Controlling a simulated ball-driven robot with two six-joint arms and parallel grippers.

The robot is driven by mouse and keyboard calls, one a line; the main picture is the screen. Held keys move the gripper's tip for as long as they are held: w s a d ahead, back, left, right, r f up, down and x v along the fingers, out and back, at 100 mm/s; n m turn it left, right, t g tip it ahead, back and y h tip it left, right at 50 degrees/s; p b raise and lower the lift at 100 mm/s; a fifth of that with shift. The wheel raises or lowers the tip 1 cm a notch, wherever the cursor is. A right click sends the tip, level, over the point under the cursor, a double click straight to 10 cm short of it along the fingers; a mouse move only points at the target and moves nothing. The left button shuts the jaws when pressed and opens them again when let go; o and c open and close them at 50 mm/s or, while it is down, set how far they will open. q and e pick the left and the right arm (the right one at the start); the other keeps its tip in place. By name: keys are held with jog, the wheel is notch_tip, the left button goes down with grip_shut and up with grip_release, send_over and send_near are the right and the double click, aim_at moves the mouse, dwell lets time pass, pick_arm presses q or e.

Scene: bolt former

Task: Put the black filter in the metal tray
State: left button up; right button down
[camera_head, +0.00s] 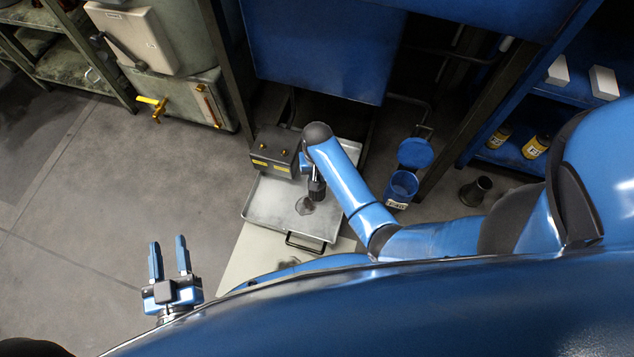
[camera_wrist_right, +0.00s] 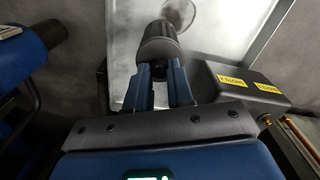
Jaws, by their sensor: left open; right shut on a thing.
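The black filter (camera_head: 317,190) is a short dark ribbed cylinder. My right gripper (camera_head: 314,174) is shut on it, over the metal tray (camera_head: 268,205). In the right wrist view the filter (camera_wrist_right: 158,45) sits between the two blue fingers (camera_wrist_right: 160,75), with the bright tray (camera_wrist_right: 122,50) behind it. I cannot tell for sure whether the filter touches the tray floor. A dark round patch, perhaps an oil stain, shows on the tray beside it. My left gripper (camera_head: 169,262) is open and empty, well left of the tray.
A dark box with yellow labels (camera_head: 273,150) stands at the tray's back left; it also shows in the right wrist view (camera_wrist_right: 240,85). A blue bin (camera_head: 401,187) is right of the tray. A dark flared object (camera_head: 476,191) stands on the floor. The left floor is clear.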

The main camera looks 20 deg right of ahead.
jog(key=shift+f+b, duration=1.3)
jog(key=shift+f, duration=1)
jog(key=c, duration=1)
grip_release()
